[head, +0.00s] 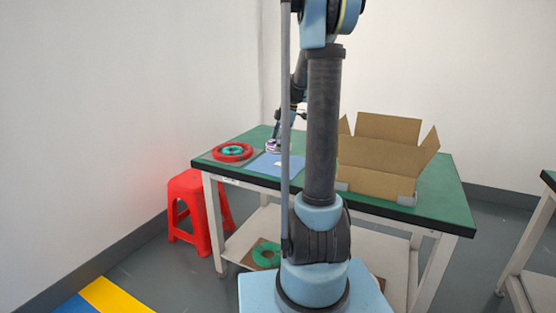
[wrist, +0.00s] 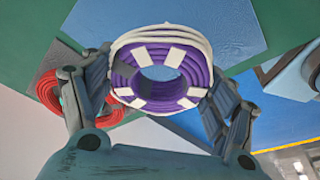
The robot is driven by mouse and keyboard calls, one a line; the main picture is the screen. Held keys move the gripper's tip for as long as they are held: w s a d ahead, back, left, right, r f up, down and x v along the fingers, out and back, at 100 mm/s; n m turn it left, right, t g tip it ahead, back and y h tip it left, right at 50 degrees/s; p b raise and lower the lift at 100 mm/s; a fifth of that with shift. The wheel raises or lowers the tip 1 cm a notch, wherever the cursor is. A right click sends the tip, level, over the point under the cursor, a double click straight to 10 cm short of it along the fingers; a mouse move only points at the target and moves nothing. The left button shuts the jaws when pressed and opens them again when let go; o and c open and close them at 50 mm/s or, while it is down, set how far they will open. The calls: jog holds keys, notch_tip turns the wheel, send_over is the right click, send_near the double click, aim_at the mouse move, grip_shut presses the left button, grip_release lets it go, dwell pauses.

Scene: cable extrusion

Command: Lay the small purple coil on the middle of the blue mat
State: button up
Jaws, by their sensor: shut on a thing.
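The small purple coil (wrist: 158,46) has white ties and shows nearly full face in the wrist view. My gripper (wrist: 160,98) is shut on it, with one finger at each side. In the head view the coil (head: 272,146) is small, near the far edge of the blue mat (head: 263,167). The mat also shows behind the coil in the wrist view (wrist: 225,25). Whether the coil touches the mat or hangs above it I cannot tell. My arm hides part of the mat in the head view.
An open cardboard box (head: 375,183) stands to the right. A red stool (head: 190,207) stands beside the table. A green coil (head: 266,254) is on the lower shelf.

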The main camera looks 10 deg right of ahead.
aim_at(277, 164)
jog(key=shift+s+f, duration=0.1)
jog(key=shift+f, duration=2.85)
jog(key=o, duration=1.1)
